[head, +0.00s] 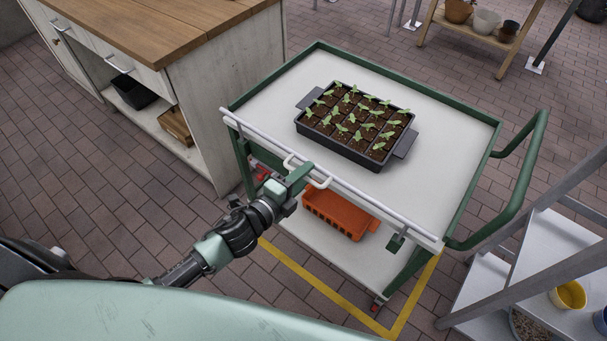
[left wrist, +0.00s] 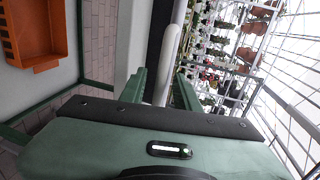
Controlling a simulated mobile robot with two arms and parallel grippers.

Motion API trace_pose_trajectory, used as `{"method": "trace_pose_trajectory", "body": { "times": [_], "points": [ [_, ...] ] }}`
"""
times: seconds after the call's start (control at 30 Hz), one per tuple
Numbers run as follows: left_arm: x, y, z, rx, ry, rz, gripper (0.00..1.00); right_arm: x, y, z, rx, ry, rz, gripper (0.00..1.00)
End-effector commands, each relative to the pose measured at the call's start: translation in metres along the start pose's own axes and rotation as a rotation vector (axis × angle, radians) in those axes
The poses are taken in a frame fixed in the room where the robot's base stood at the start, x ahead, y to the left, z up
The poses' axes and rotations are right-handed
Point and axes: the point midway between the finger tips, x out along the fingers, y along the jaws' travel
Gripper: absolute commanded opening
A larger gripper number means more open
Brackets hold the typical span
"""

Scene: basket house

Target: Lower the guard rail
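The guard rail (head: 330,181) is a white double bar along the near long edge of the green-framed cart (head: 452,165). It stands at the edge of the white top. A white loop handle (head: 304,170) sticks out from it on my side. My left gripper (head: 304,175) is at this handle. In the left wrist view the handle (left wrist: 172,45) runs between the two green fingers (left wrist: 160,88), with a gap visible, so the gripper looks open around it. My right gripper is not in view.
A black seedling tray (head: 345,152) sits on the cart top. An orange crate (head: 340,213) is on the lower shelf. A wooden-topped cabinet (head: 225,85) stands at left, and a grey stepped stand (head: 545,245) at right. Paved floor lies left of the cart.

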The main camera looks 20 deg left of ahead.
Motion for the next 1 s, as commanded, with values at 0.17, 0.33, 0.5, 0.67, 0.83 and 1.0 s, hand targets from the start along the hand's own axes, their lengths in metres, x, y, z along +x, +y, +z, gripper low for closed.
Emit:
{"method": "trace_pose_trajectory", "body": {
  "times": [0.17,0.33,0.5,0.67,0.83,1.0],
  "points": [
    [-0.0003,0.0002,0.0,0.0,0.0,0.0,0.0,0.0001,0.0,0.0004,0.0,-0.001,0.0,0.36],
    [-0.0004,0.0002,0.0001,0.0,0.0,0.0,0.0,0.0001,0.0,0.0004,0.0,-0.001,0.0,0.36],
    [-0.0005,0.0002,0.0002,0.0,0.0,0.0,0.0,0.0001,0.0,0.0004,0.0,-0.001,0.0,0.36],
    [-0.0005,0.0002,0.0002,0.0,0.0,0.0,0.0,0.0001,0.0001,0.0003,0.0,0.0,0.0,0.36],
    [-0.0005,0.0001,0.0003,0.0,0.0,0.0,0.0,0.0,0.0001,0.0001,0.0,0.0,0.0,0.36],
    [-0.0005,0.0,0.0003,0.0,0.0,0.0,0.0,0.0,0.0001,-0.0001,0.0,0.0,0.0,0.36]
  ]
}}
